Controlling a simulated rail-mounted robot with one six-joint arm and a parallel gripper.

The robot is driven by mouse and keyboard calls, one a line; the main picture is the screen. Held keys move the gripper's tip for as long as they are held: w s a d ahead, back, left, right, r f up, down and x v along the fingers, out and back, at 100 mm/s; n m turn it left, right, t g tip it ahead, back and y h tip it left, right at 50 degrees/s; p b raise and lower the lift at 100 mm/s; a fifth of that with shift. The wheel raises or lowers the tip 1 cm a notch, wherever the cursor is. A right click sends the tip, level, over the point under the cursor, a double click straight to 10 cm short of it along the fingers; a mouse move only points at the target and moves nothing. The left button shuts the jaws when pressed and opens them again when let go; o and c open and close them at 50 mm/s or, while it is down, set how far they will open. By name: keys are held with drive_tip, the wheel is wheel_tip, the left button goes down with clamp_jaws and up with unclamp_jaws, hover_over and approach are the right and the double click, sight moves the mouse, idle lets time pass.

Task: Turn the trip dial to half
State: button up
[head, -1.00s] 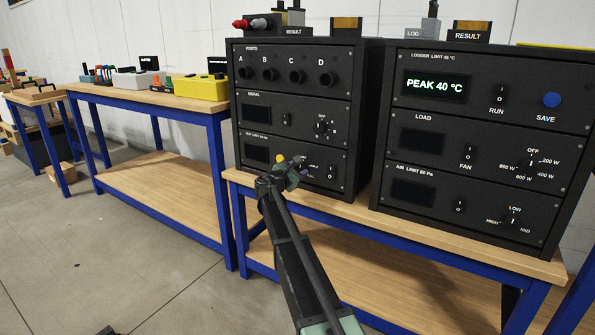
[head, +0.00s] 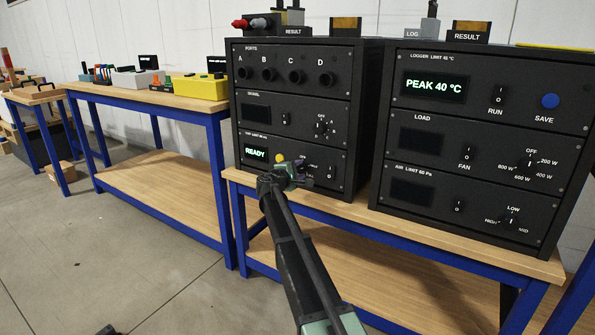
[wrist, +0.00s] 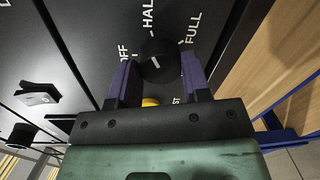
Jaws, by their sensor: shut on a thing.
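The trip dial (wrist: 158,60) is a round black knob with a white pointer line, seen in the wrist view near OFF, HALF and FULL labels. Its pointer slants up and left, roughly between OFF and HALF; the exact setting is hard to tell. My gripper (wrist: 160,72) has its two purple fingers shut on the dial, one on each side. In the head view my gripper (head: 297,170) is at the lower panel (head: 257,172) of the left rack and hides the dial. That panel's display (head: 256,153) reads READY.
A yellow button (wrist: 150,101) is close below the dial, between my fingers; it also shows in the head view (head: 279,158). A rocker switch (head: 331,172) is right of my gripper. The right rack (head: 475,150) stands beside, its display reading PEAK 40 °C.

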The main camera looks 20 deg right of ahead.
drive_tip(key=shift+m, duration=0.5)
drive_tip(key=o, duration=0.9)
drive_tip(key=v, duration=1)
drive_tip(key=shift+s+a+p, duration=0.25)
drive_tip(key=shift+a+p, duration=0.1)
